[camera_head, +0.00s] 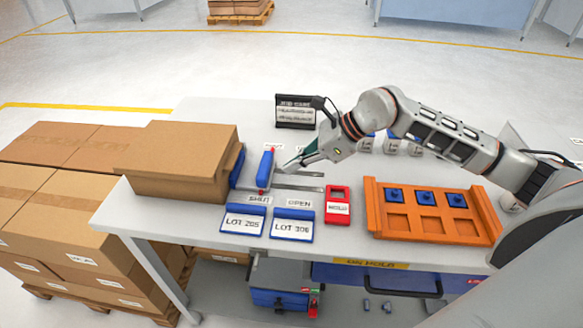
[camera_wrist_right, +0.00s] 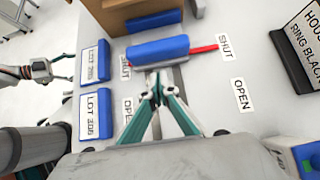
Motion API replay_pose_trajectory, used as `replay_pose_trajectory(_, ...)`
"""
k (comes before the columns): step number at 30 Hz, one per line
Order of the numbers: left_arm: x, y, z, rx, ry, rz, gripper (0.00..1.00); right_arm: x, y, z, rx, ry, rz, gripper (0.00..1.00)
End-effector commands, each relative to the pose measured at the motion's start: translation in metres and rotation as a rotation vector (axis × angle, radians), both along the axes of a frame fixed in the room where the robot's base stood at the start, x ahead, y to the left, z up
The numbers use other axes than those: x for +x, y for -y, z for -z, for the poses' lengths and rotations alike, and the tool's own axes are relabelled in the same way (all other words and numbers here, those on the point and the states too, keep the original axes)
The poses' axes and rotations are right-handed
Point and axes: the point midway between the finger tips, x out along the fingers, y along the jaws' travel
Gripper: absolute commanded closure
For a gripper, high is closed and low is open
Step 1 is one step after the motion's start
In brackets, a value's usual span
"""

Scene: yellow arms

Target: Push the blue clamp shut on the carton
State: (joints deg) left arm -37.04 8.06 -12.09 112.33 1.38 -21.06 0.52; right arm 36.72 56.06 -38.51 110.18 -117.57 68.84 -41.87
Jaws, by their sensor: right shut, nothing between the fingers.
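The brown carton (camera_head: 180,160) lies at the left end of the table, with a blue pad (camera_head: 239,166) at its right side. The clamp's blue bar (camera_head: 266,168) stands beside the pad, with a narrow gap between them. In the right wrist view the blue bar (camera_wrist_right: 158,50) and its red pointer (camera_wrist_right: 203,48) are level with the SHUT labels (camera_wrist_right: 225,47). My right gripper (camera_head: 285,168) is shut and empty, its tips just behind the bar (camera_wrist_right: 156,88); I cannot tell whether they touch. My left gripper (camera_wrist_right: 65,69) shows only in the wrist view, fingers apart, away from the clamp.
Metal rails (camera_head: 300,183) run right from the clamp. Blue LOT bins (camera_head: 292,224) stand along the front edge, beside a red block (camera_head: 338,205). An orange tray (camera_head: 430,228) with blue parts is at the right. A black sign (camera_head: 296,112) stands behind.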

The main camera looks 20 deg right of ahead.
Motion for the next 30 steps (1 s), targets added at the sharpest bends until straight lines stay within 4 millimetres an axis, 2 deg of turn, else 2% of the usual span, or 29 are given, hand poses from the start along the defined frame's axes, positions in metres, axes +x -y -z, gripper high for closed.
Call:
replay_pose_trajectory(5,-0.007,0.004,0.007,-0.008,-0.014,0.0,0.26,-0.014,0.028,-0.026,-0.006,0.001,0.004,1.0)
replay_pose_trajectory(9,-0.004,0.001,0.009,-0.002,-0.009,0.001,0.26,-0.024,0.044,-0.046,-0.007,-0.001,0.004,1.0)
replay_pose_trajectory(15,-0.001,0.0,0.009,0.0,-0.003,0.0,0.26,-0.034,0.059,-0.064,-0.005,-0.004,0.004,1.0)
replay_pose_trajectory(30,-0.003,0.001,0.01,-0.003,-0.007,0.001,0.26,-0.037,0.063,-0.07,-0.004,-0.004,0.003,1.0)
